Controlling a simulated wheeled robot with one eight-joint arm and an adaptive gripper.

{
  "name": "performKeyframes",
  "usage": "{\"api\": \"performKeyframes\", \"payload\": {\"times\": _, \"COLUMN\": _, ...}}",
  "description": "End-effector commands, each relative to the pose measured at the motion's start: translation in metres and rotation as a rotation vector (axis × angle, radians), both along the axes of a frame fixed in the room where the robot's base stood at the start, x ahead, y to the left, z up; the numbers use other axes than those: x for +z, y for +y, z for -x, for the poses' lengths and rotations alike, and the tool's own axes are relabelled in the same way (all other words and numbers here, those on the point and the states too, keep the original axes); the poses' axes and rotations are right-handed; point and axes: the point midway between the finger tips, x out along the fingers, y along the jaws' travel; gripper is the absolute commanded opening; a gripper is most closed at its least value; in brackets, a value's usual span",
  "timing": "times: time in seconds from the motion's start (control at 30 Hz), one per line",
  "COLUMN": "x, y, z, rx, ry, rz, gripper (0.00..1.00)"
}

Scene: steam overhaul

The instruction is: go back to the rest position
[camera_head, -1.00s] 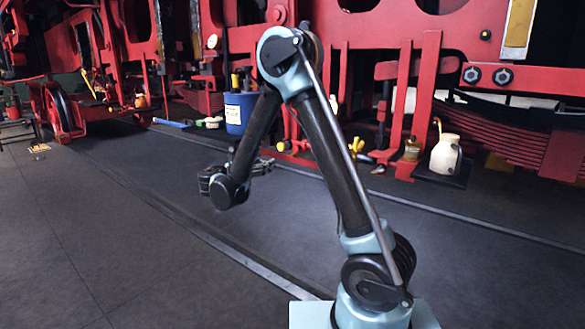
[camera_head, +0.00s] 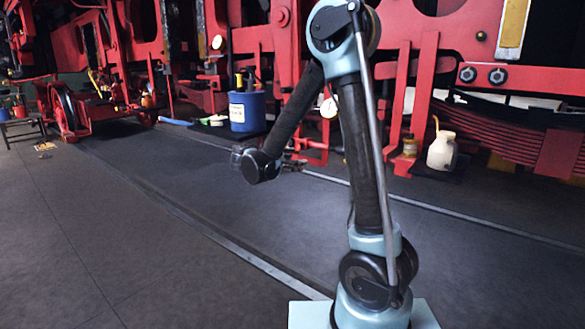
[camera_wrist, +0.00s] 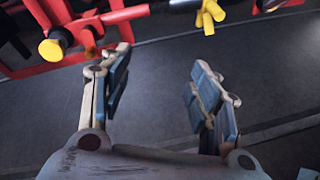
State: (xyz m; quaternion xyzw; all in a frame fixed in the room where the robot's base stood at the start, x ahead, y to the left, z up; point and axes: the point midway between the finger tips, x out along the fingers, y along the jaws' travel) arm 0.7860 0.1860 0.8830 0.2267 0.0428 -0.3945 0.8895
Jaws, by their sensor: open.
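My gripper (camera_wrist: 160,95) is open and empty in the wrist view, with its two fingers spread apart above the dark floor. In the head view my gripper (camera_head: 293,163) is small and partly hidden behind my wrist. It hangs in the air in front of the red machinery, and its fingers point to the right and away. My arm is bent, with its elbow high and the forearm sloping down to the left.
Red locomotive frames (camera_head: 420,70) line the back. A blue bucket (camera_head: 247,111), a white jug (camera_head: 441,151) and a small brownish bottle (camera_head: 410,147) stand along it. Yellow-handled parts (camera_wrist: 209,16) and red bars (camera_wrist: 125,15) show beyond the gripper.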

Motion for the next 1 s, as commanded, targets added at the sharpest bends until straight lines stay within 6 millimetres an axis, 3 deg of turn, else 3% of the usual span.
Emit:
{"api": "performKeyframes", "payload": {"times": 0.03, "x": 0.002, "y": -0.018, "z": 0.005, "rx": -0.027, "ry": 0.002, "rz": -0.046, "gripper": 0.56}}
{"api": "performKeyframes", "payload": {"times": 0.2, "x": 0.001, "y": -0.066, "z": 0.025, "rx": -0.118, "ry": 0.002, "rz": -0.21, "gripper": 0.56}}
{"api": "performKeyframes", "payload": {"times": 0.5, "x": -0.007, "y": -0.136, "z": 0.076, "rx": -0.306, "ry": -0.02, "rz": -0.496, "gripper": 0.56}}
{"api": "performKeyframes", "payload": {"times": 0.8, "x": -0.024, "y": -0.186, "z": 0.141, "rx": -0.527, "ry": -0.069, "rz": -0.776, "gripper": 0.56}}
{"api": "performKeyframes", "payload": {"times": 1.0, "x": -0.04, "y": -0.206, "z": 0.189, "rx": -0.69, "ry": -0.114, "rz": -0.956, "gripper": 0.56}}
